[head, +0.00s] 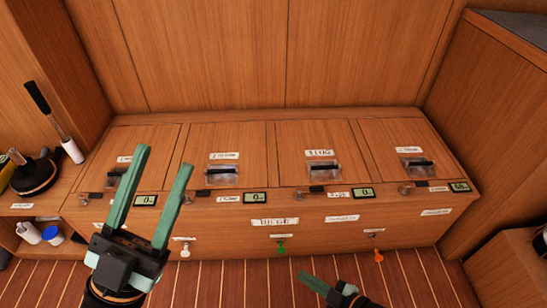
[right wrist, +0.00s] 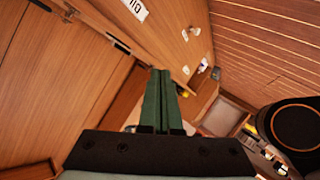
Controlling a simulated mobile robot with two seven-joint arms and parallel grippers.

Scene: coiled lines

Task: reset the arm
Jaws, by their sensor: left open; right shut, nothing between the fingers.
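My left gripper (head: 150,198) is open, its two green fingers spread and pointing up, with nothing between them. It stands in front of the wooden locker bench at the left in the head view. My right gripper (head: 322,288) is low at the bottom middle of the head view, over the striped floor. In the right wrist view its green fingers (right wrist: 157,98) lie together, shut and empty. Neither gripper is seen holding anything.
The wooden bench (head: 386,228) has several labelled lids with latches and small displays. White, green (head: 281,247) and orange (head: 379,256) hooks hang on its front. A round black item (head: 35,176) sits on the left shelf. The striped floor (head: 215,275) before the bench is clear.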

